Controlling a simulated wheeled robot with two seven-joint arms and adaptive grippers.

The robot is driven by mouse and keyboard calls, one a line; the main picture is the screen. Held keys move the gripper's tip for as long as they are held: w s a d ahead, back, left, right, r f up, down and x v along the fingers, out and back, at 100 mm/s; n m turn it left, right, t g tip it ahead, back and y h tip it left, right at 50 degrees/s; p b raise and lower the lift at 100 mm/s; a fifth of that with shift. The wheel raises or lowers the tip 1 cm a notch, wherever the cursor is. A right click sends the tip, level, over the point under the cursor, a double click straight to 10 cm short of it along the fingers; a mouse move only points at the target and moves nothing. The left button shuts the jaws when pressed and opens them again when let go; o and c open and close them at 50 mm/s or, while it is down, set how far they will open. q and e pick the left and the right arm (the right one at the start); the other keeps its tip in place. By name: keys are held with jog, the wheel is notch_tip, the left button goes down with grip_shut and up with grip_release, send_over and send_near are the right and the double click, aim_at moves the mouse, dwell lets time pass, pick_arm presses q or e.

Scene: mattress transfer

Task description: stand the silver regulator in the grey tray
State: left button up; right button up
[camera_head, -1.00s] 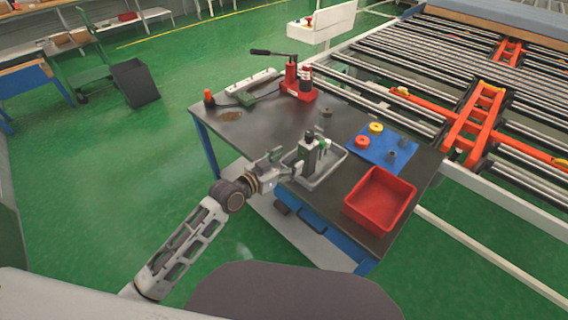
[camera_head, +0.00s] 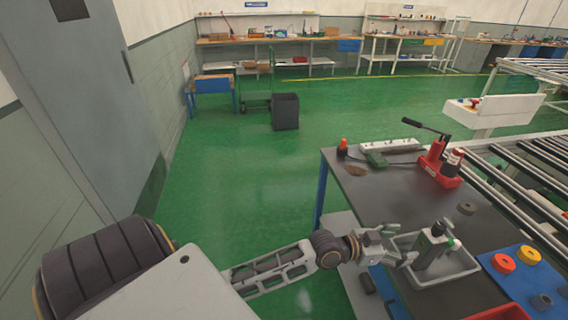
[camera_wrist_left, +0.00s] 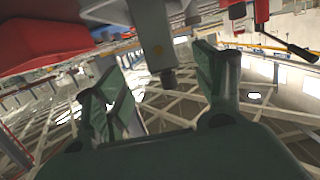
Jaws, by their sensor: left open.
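The silver regulator (camera_head: 431,247), a grey block with a dark top and a green part, stands upright in the grey tray (camera_head: 463,272) on the dark table. My left gripper (camera_head: 403,245) is open at the tray's left side, beside the regulator. In the left wrist view the open fingers (camera_wrist_left: 160,92) are spread, and the regulator's grey body (camera_wrist_left: 150,35) shows between and beyond them with no finger visibly closed on it. My right gripper is in neither view.
A red jack (camera_head: 437,165), a white power strip (camera_head: 390,146) and a grey ring (camera_head: 466,208) are on the table (camera_head: 400,200). A blue mat (camera_head: 515,278) with red and yellow rings and a red bin (camera_head: 497,313) lie to the right.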

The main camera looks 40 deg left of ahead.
pick_arm(q)
jog(key=a+f+n+g+y, duration=0.15)
jog(key=a+f, duration=0.25)
jog(key=f, duration=0.6)
jog(key=a+f+n+y, duration=0.1)
jog(key=a+f+y, duration=0.25)
jog(key=f, duration=0.75)
jog(key=s+a+f+n+g+y, duration=0.1)
jog(key=s+a+f, duration=0.3)
jog(key=f, duration=0.6)
jog(key=s+a+f+n+g+y, duration=0.15)
jog(key=s+a+f, duration=0.25)
jog(key=f, duration=0.6)
jog(key=s+a+f+g+y, duration=0.1)
jog(key=s+a+f+g, duration=0.1)
jog(key=s+f, duration=0.5)
jog(key=s+a+f+g+y, duration=0.1)
jog(key=s+a+f, duration=0.2)
jog(key=s+f, duration=0.4)
jog(key=s+a+f+g, duration=0.1)
jog(key=s+f, duration=0.3)
jog(key=s, duration=0.8)
jog(key=s+a+f+g, duration=0.1)
jog(key=s+f+g, duration=0.2)
jog(key=s, duration=0.9)
jog(key=shift+s+f, duration=0.25)
jog(key=shift+f, duration=0.65)
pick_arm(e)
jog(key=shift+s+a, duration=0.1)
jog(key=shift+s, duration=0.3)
